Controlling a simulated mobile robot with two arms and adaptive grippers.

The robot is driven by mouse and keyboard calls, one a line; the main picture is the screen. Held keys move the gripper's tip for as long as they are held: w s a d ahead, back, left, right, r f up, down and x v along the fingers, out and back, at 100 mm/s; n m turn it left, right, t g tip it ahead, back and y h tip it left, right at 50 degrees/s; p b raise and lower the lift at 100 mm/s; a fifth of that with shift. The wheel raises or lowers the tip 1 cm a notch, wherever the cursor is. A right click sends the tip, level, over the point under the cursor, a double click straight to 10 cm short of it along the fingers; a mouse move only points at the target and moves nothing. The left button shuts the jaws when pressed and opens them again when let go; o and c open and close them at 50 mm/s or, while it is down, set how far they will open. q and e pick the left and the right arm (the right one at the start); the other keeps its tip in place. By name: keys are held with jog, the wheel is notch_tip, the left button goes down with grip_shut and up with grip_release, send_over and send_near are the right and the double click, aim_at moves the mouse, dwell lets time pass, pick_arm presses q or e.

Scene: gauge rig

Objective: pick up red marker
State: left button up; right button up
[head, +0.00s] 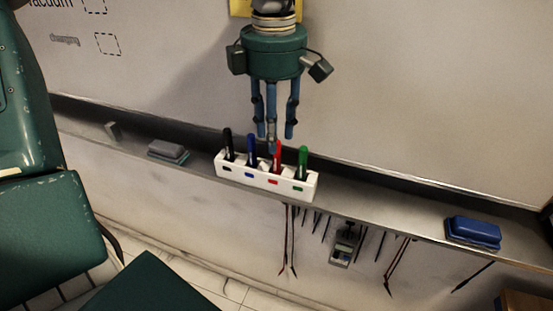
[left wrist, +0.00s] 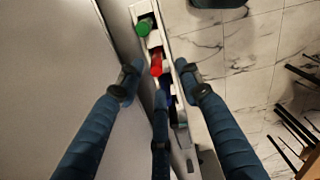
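The red marker (head: 277,158) stands upright in a white holder (head: 261,183) on the ledge, between a blue marker (head: 251,146) and a green marker (head: 303,160). My left gripper (head: 273,141) hangs over the holder with its three blue fingers pointing down and its tips near the red marker's top. In the left wrist view, the red marker (left wrist: 156,64) lies between the spread fingers of the left gripper (left wrist: 158,76), which is open and empty. The green marker (left wrist: 145,27) is beyond it. The blue marker is mostly hidden by a finger there. My right gripper is not in view.
A black marker (head: 228,146) fills the holder's left slot. A grey eraser (head: 168,151) and a blue eraser (head: 473,232) lie farther along the ledge. The whiteboard (head: 400,90) rises close behind. Thin tools and a gauge (head: 345,244) hang below the ledge.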

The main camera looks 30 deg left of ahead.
aim_at(276, 158)
pick_arm(q)
jog(key=shift+w+f, duration=0.15)
jog(key=shift+f, duration=0.5)
notch_tip(276, 158, down, 4)
jog(key=p, duration=0.3)
jog(key=shift+d+f, duration=0.1)
jog(key=shift+f, duration=0.05)
jog(key=shift+w+f, duration=0.15)
jog(key=shift+f, duration=0.2)
grip_shut()
